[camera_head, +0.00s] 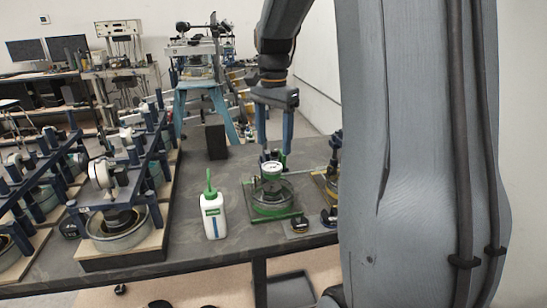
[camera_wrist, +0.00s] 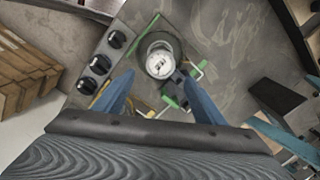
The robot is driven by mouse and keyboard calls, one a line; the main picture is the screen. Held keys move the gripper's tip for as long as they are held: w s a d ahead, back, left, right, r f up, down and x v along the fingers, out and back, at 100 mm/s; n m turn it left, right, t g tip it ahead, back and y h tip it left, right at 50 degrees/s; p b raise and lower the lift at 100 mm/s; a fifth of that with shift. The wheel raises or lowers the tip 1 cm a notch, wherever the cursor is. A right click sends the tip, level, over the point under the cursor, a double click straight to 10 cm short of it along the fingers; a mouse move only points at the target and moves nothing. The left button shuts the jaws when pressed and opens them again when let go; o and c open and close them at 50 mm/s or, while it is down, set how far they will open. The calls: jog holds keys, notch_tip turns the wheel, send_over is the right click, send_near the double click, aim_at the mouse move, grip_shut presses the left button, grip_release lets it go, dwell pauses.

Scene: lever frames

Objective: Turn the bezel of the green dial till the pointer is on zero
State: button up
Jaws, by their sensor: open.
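In the wrist view, my open gripper (camera_wrist: 158,80) has one finger on each side, just below the dial in the picture. Nothing is held, and I see no clear contact with the bezel.
A white bottle with a green nozzle (camera_head: 213,214) stands left of the device. A black block (camera_head: 216,142) stands behind. Blue-framed devices with dials (camera_head: 112,205) fill the left side. Black knobs (camera_wrist: 100,65) lie beside the device. Bare table shows around the bottle.

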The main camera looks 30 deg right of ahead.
aim_at(273, 165)
jog(key=shift+f+p, duration=0.65)
jog(key=shift+f, duration=2.4)
jog(key=c, duration=1.1)
jog(key=shift+o, duration=0.2)
